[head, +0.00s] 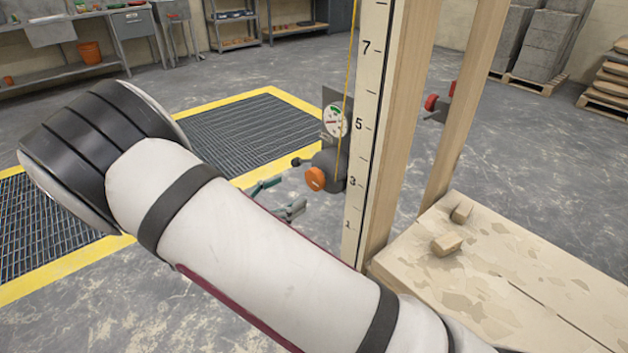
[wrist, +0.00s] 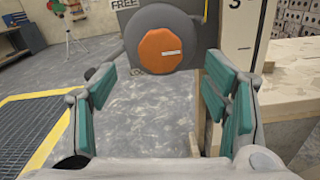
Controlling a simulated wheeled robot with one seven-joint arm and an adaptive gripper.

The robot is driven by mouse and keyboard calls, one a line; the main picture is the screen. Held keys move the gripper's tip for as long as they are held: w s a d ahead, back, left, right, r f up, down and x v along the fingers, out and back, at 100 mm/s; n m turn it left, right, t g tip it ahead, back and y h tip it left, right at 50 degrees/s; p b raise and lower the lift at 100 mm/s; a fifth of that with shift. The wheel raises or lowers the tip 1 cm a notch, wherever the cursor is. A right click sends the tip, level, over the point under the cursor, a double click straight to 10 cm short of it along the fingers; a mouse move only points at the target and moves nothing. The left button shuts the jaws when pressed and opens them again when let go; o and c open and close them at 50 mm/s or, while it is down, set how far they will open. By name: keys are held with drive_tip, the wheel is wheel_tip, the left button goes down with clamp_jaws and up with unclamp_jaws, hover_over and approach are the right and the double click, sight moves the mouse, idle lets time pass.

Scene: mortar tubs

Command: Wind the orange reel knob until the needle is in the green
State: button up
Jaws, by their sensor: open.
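The orange reel knob (head: 315,179) sits on the face of a grey reel (head: 327,163) fixed to the wooden post by the numbered scale. In the wrist view the orange knob (wrist: 161,51) faces me at the top middle, with a pale mark on it. The round gauge (head: 335,121) is above the reel, with a white face, a green part and a red part; where its needle points is too small to tell. My gripper (head: 278,197) is open and empty, just in front of the knob. Its teal finger pads (wrist: 160,101) stand wide apart, below and either side of the knob, not touching it.
The numbered scale board (head: 365,130) rises beside the reel, with a yellow line before it. A wooden platform (head: 480,270) holding small blocks lies at the right. A yellow-edged floor grate (head: 250,130) lies behind my arm. The floor before the reel is clear.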

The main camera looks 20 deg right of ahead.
sight(312, 180)
drive_tip(key=b+x, duration=0.1)
drive_tip(key=x, duration=0.7)
drive_tip(key=shift+w+d, duration=0.1)
drive_tip(key=shift+d, duration=0.25)
drive_tip(key=shift+c, duration=0.5)
drive_tip(key=c, duration=1.1)
